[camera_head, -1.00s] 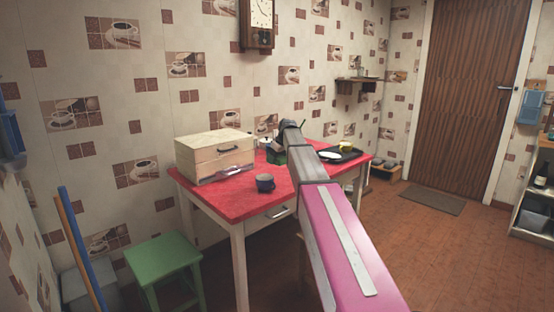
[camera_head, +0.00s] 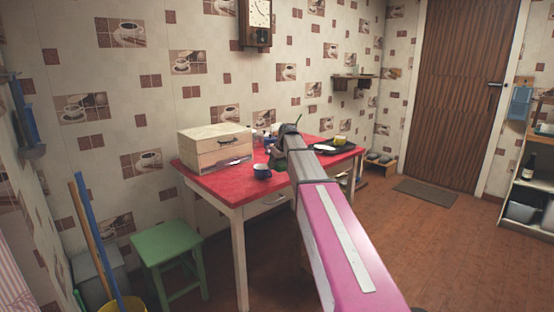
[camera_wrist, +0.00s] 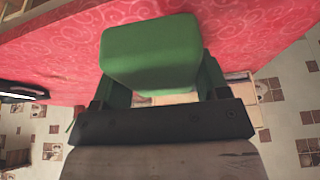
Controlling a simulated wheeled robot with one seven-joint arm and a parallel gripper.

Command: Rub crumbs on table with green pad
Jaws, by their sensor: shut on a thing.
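The green pad (camera_wrist: 152,52) fills the middle of the wrist view, held between the fingers of my gripper (camera_wrist: 160,85). The red patterned tabletop (camera_wrist: 60,50) lies behind the pad there; I cannot tell whether the pad touches it. In the head view my gripper (camera_head: 284,150) is over the red table (camera_head: 222,185), near its middle, mostly hidden by my arm. I cannot make out any crumbs in either view.
A drawer box (camera_head: 215,147) stands at the table's left back. A dark tray (camera_head: 335,147) with a yellow thing (camera_head: 340,139) is at the right. A green stool (camera_head: 166,243) stands left of the table.

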